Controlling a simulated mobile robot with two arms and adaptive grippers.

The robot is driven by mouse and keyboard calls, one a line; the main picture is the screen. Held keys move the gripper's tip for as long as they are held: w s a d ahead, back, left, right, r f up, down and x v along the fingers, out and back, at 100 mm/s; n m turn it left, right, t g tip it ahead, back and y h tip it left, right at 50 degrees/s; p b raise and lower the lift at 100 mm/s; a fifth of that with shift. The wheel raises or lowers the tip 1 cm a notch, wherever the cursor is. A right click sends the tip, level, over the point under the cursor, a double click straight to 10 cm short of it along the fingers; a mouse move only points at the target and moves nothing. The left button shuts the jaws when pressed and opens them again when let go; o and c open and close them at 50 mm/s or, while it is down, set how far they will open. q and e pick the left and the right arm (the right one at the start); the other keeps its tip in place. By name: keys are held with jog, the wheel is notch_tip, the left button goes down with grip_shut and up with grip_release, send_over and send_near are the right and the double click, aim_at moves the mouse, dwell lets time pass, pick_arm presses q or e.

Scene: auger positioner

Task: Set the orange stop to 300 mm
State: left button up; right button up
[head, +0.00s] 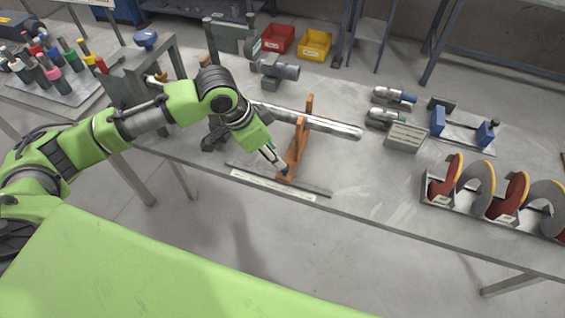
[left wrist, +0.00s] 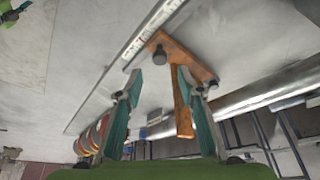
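The orange stop (head: 297,148) stands near the front edge of the bench, spanning between the long steel bar (head: 335,127) and a rail with a pale scale strip (head: 275,185). My left gripper (head: 276,162) is at the stop's left side, low near its front end. In the left wrist view the orange stop (left wrist: 183,110) shows a dark knob on its plate, beside the scale strip (left wrist: 152,30). There my left gripper (left wrist: 159,78) has its teal fingers apart, the right one close to the stop; contact cannot be told. The scale reading is too small to tell. My right gripper is not in view.
Grey clamp parts (head: 280,70) stand behind the bar. Red (head: 277,38) and yellow (head: 315,43) bins are at the back.

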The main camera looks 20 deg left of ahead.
pick_arm(q)
jog(key=x, duration=0.7)
jog(key=shift+f, duration=0.1)
grip_shut()
